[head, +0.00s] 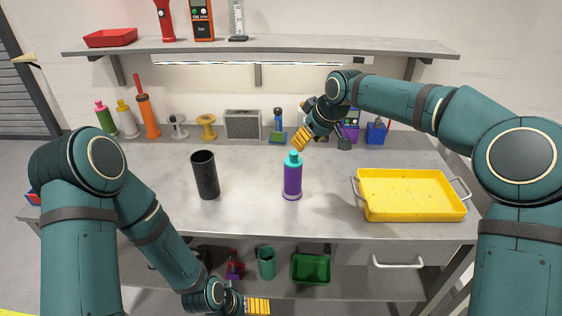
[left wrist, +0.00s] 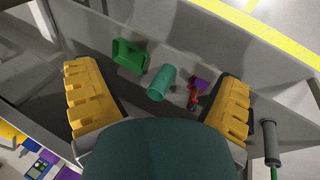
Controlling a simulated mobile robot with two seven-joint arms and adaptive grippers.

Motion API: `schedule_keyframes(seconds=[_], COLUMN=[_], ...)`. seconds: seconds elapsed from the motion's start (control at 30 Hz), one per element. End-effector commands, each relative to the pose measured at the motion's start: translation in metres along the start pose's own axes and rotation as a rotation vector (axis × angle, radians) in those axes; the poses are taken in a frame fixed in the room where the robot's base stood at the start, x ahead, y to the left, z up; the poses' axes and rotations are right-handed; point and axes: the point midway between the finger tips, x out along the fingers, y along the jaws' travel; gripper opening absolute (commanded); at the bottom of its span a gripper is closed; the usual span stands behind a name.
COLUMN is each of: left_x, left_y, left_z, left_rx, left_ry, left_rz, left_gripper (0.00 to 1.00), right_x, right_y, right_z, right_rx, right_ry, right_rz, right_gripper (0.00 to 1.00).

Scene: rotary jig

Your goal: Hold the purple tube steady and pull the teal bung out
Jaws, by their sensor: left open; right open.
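The purple tube (head: 292,182) stands upright near the middle of the bench. The teal bung (head: 293,158) sits in its top. My right gripper (head: 300,140) is just above and slightly right of the bung, with its yellow fingers pointing down; it is open, and whether it touches the bung I cannot tell. My left gripper (head: 257,306) is low, in front of the bench and below its top, far from the tube. It is open and empty, its two yellow fingers wide apart in the left wrist view (left wrist: 160,100).
A black cylinder (head: 205,175) stands left of the tube. A yellow tray (head: 412,215) lies to the right. Bottles, spools and a grey box (head: 243,124) line the back. A green bin (head: 311,269) and a green cup (head: 266,263) sit on the lower shelf.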

Motion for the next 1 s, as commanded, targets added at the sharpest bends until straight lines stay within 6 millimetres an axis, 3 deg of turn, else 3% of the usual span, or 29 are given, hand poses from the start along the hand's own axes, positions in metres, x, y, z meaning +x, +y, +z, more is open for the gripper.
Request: schedule_keyframes(seconds=[0.2, 0.3, 0.5, 0.6, 0.73, 1.0], left_x=[-0.041, -0.066, -0.115, -0.132, -0.136, -0.13], left_y=[-0.014, -0.022, -0.038, -0.036, -0.009, 0.076], left_z=[-0.094, -0.132, -0.186, -0.208, -0.239, -0.28], left_rx=[0.071, 0.109, 0.179, 0.241, 0.413, 0.812], left_ry=[0.21, 0.294, 0.419, 0.469, 0.537, 0.673], left_rz=[0.026, 0.029, 0.018, 0.024, 0.079, 0.252], left_gripper=[0.93, 0.93, 0.93, 0.93, 0.93, 0.93], right_x=[0.001, 0.001, 0.001, 0.001, 0.001, 0.001], right_y=[0.0, 0.0, 0.0, 0.0, 0.0, 0.0], right_z=[0.0, 0.0, 0.0, 0.0, 0.0, 0.0], right_rx=[0.001, 0.001, 0.001, 0.001, 0.002, 0.002], right_ry=[0.0, 0.0, 0.0, 0.0, 0.0, 0.0], right_rz=[0.0, -0.001, -0.001, -0.001, -0.001, -0.001], right_gripper=[0.46, 0.46, 0.46, 0.46, 0.46, 0.46])
